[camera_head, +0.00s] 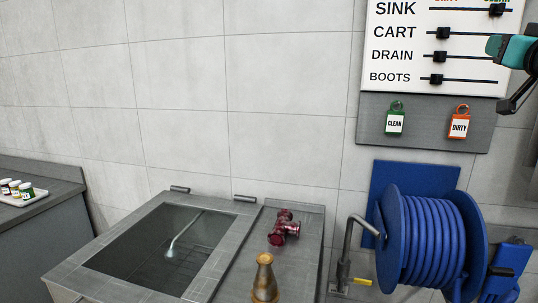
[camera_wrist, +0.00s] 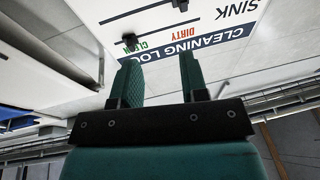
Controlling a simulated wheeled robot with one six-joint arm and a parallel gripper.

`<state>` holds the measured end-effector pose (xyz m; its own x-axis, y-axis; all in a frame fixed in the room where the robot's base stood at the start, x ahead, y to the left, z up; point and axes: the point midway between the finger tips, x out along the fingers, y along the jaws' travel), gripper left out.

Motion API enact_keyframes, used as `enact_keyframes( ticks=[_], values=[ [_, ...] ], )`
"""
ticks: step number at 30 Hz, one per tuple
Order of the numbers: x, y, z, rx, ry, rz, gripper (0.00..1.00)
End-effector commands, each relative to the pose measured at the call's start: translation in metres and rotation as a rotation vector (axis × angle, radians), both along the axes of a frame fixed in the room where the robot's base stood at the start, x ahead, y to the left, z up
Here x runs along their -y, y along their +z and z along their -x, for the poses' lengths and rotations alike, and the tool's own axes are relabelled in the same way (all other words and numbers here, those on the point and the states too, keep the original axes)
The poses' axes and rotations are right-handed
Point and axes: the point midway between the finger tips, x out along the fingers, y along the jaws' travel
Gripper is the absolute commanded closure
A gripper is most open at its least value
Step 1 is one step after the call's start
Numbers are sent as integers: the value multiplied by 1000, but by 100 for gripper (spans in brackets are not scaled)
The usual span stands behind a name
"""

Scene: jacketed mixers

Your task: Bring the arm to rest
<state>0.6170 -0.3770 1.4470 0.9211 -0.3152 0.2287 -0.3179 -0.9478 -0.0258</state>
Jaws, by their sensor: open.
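My gripper (camera_wrist: 158,64) is open and empty in the wrist view, with its two teal fingers apart and a dark bar behind them. The fingers point toward the white cleaning log board (camera_wrist: 165,30), which appears tilted there; the gap to it is hard to judge. In the head view, a teal and black part of my arm (camera_head: 514,52) reaches in at the right edge, in front of the board (camera_head: 400,62). The sink slider (camera_head: 497,10) is at the right. The cart (camera_head: 443,33), drain (camera_head: 439,56) and boots (camera_head: 437,79) sliders are toward the left.
Green clean (camera_head: 395,122) and orange dirty (camera_head: 459,125) tags hang below the board. A blue hose reel (camera_head: 430,240) is at lower right. A metal sink (camera_head: 125,285), a dark red pipe fitting (camera_head: 284,228) and a brass-coloured piece (camera_head: 265,280) are below. Small jars (camera_head: 26,190) stand far left.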

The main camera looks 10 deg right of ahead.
Motion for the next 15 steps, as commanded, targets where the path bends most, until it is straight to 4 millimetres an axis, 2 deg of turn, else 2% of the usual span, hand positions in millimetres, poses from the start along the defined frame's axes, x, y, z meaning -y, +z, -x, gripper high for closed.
enact_keyframes(
  ticks=[1,2,3,5,6,8,9,11,12,14,15],
  values=[
    [-33,-17,-16,-67,76,-34,60],
    [-52,-30,-24,-114,120,-57,60],
    [-79,-46,-33,-179,182,-83,60],
    [-120,-72,-41,-283,270,-118,60],
    [-147,-89,-43,-354,328,-139,60],
    [-189,-114,-41,-464,415,-161,60],
    [-216,-131,-36,-540,470,-173,60],
    [-256,-156,-24,-657,553,-184,60],
    [-282,-172,-13,-737,607,-186,60],
    [-318,-197,9,-864,685,-183,60],
    [-340,-212,27,-951,736,-175,60]
  ],
)
